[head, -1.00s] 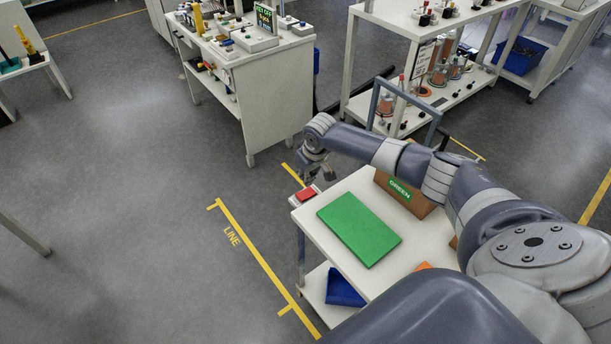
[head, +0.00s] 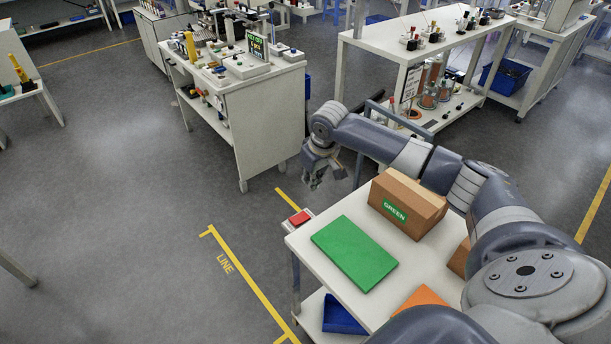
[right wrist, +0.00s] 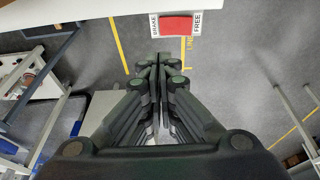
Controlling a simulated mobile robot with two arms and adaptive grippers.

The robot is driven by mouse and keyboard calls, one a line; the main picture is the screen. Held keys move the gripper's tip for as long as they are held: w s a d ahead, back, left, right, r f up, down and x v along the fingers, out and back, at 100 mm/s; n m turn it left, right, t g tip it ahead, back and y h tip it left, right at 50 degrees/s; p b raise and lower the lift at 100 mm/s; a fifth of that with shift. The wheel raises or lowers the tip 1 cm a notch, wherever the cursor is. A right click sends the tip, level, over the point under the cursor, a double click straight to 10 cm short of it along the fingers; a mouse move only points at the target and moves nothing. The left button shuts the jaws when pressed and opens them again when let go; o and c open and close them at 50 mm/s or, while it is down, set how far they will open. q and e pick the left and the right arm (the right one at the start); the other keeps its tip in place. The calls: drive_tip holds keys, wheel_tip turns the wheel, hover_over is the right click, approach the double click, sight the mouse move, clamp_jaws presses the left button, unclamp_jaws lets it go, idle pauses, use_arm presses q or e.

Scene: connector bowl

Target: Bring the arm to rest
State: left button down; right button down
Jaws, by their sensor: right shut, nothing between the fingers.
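My right arm reaches in from the right in the head view, over the back of the white cart. My right gripper (head: 314,180) hangs at the arm's end, past the cart's far left corner, above the floor. In the right wrist view the fingers of the right gripper (right wrist: 159,62) are together with nothing between them. My left gripper does not show.
A white cart (head: 421,268) holds a green mat (head: 354,252), a cardboard box (head: 407,202) labelled GREEN and a red brake pad (head: 299,218) at its corner. A workbench (head: 272,122) and a shelf unit (head: 378,37) stand behind.

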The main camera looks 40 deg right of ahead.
drive_tip(key=shift+a+f, duration=0.1)
drive_tip(key=s+a+f+n+y, duration=0.1)
drive_tip(key=s+a+f, duration=0.2)
drive_tip(key=s+a, duration=0.3)
drive_tip(key=s+a+f+n, duration=0.2)
drive_tip(key=s+a+f, duration=0.15)
drive_tip(key=a, duration=0.35)
drive_tip(key=s+a+f+n+y, duration=0.1)
drive_tip(key=s+a+f, duration=0.25)
drive_tip(key=a, duration=0.35)
drive_tip(key=s+d+r+m+h, duration=0.1)
drive_tip(key=s+r+m, duration=0.2)
drive_tip(key=s, duration=1.5)
wheel_tip(320, 180, down, 27)
drive_tip(key=s+g+b, duration=0.1)
drive_tip(key=s, duration=0.1)
drive_tip(key=s+d+f, duration=0.1)
drive_tip(key=s+f, duration=0.7)
drive_tip(key=f, duration=0.1)
drive_tip(key=s+d+f+g+b, duration=0.1)
drive_tip(key=s+d+f, duration=0.1)
drive_tip(key=s+f, duration=0.6)
drive_tip(key=shift+s+d+f+n+h, duration=0.3)
drive_tip(key=shift+s+f+h, duration=0.1)
drive_tip(key=shift+f, duration=0.15)
